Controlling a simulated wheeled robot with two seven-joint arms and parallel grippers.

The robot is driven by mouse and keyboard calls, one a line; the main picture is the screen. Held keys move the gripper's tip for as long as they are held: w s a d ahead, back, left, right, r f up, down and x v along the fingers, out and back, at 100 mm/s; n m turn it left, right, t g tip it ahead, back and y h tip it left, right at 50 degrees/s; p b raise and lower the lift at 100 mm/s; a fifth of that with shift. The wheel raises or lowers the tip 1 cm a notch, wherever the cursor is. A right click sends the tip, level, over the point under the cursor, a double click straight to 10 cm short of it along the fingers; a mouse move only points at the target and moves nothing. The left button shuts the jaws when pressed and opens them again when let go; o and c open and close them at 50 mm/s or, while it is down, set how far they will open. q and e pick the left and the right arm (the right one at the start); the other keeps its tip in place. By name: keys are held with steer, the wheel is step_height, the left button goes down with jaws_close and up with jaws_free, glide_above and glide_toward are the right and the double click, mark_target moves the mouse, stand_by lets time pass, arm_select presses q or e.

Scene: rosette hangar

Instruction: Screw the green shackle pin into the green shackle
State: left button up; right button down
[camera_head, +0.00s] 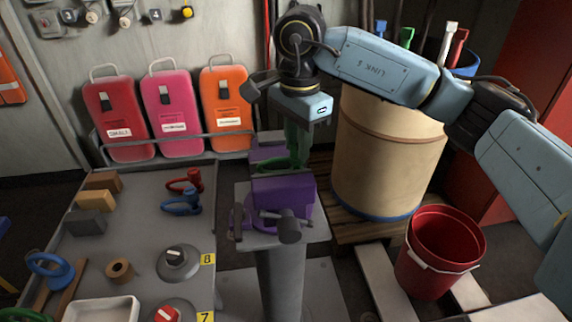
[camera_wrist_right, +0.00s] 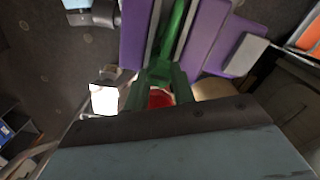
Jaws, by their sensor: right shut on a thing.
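The green shackle (camera_head: 272,169) sits at the jaws of the purple vise (camera_head: 283,190). In the right wrist view a green bar (camera_wrist_right: 176,28) lies between the purple jaws (camera_wrist_right: 206,35). My right gripper (camera_head: 297,160) hangs from above with its dark green fingers down at the vise. It is shut on a green piece, which I take for the green shackle pin; pin, shackle and fingers blend in colour. The fingers also show in the right wrist view (camera_wrist_right: 160,80). Whether the pin is in the shackle's holes cannot be told. My left gripper is not in view.
A grey table (camera_head: 140,229) at left holds a red shackle (camera_head: 192,180), a blue shackle (camera_head: 182,203), blocks and weights. A large tan drum (camera_head: 388,150) stands right of the vise, with a red bucket (camera_head: 443,247) in front. Coloured cases (camera_head: 174,110) line the wall.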

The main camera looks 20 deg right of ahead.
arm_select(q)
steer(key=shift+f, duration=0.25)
arm_select(e)
steer(key=shift+a+f+m, duration=0.1)
steer(key=shift+f+m, duration=0.15)
steer(key=shift+m, duration=0.75)
steer(key=m+p, duration=0.1)
steer(key=m, duration=0.3)
steer(key=shift+a+r+m, duration=0.1)
steer(key=shift+a+m, duration=0.05)
steer(key=shift+m, duration=0.15)
steer(key=m, duration=0.2)
steer(key=shift+a+m, duration=0.1)
steer(key=shift+m, duration=0.2)
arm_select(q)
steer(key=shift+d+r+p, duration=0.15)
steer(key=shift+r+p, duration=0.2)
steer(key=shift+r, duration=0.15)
arm_select(e)
steer(key=shift+r+m, duration=0.1)
steer(key=shift+m, duration=1.2)
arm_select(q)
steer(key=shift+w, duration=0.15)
